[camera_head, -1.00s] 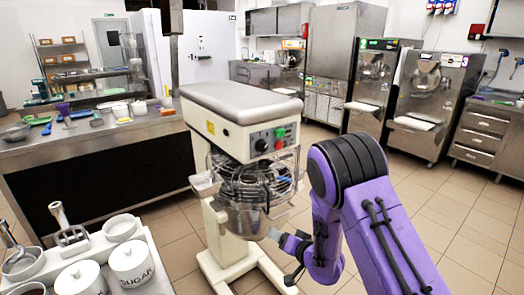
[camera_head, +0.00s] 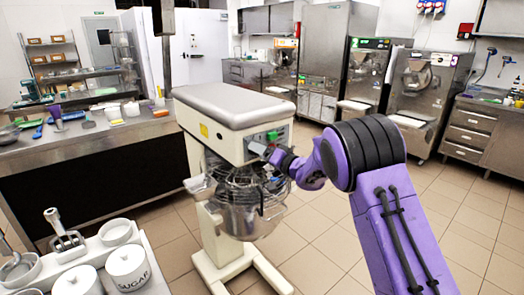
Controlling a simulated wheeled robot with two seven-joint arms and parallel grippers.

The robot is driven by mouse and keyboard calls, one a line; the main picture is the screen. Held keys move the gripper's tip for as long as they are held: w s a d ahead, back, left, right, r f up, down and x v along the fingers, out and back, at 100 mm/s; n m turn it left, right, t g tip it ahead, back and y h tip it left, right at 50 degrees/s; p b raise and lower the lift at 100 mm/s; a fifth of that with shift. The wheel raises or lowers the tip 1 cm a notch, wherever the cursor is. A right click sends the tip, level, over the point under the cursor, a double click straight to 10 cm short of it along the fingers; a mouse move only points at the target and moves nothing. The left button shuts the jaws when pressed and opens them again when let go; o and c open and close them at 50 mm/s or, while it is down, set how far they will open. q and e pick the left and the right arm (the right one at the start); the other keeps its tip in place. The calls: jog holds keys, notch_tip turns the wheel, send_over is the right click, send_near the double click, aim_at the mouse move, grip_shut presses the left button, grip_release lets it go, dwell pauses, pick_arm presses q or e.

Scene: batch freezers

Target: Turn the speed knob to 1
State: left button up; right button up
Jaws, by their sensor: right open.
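A cream planetary mixer (camera_head: 215,108) stands in the middle of the view, with a wire guard and a steel bowl (camera_head: 245,218) below its head. Its control panel (camera_head: 272,134) is on the front of the head, and a green button shows there. The speed knob is hidden behind my right gripper. My right gripper (camera_head: 258,149) is at the panel, its tip over the knob's place; I cannot tell whether it touches. It is open. My left gripper is not in view.
A steel counter (camera_head: 110,143) with utensils runs along the left. A white stand with a sugar jar (camera_head: 128,268) is at the lower left. Batch freezers (camera_head: 412,92) stand at the back right. The tiled floor at right is free.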

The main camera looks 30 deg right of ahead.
jog(key=c, duration=1)
jog(key=shift+c, duration=0.2)
jog(key=n+h+b, duration=0.1)
jog(key=n+b, duration=0.1)
jog(key=n, duration=0.6)
jog(key=n+g+h+b, duration=0.1)
jog(key=n+b, duration=0.2)
jog(key=n, duration=0.5)
jog(key=shift+a, duration=0.2)
jog(key=shift+r+n, duration=0.1)
jog(key=shift+n, duration=0.3)
